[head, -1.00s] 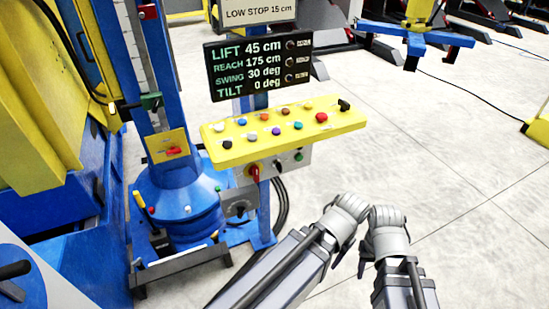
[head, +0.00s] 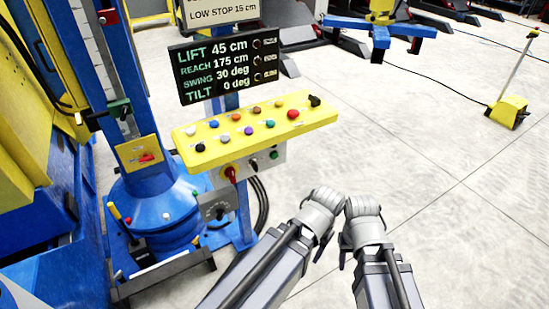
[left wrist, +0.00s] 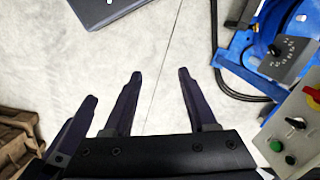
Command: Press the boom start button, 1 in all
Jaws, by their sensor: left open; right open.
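The yellow control panel (head: 325,118) stands left of the upper middle in the head view, with two rows of coloured buttons. They include a red button (head: 293,114), a green button (head: 270,123), a purple button (head: 249,131) and a blue button (head: 213,124). No label for boom start is readable. My right gripper (head: 362,206) is open, below and right of the panel, touching nothing. My left gripper is beside it; in the left wrist view its dark fingers (left wrist: 160,73) are apart and empty over the floor.
A display (head: 222,68) above the panel reads lift 45 cm, reach 175 cm, swing 30 deg, tilt 0 deg. Below the panel are a grey box with a red knob (head: 230,174) and a dial plate (head: 217,205).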

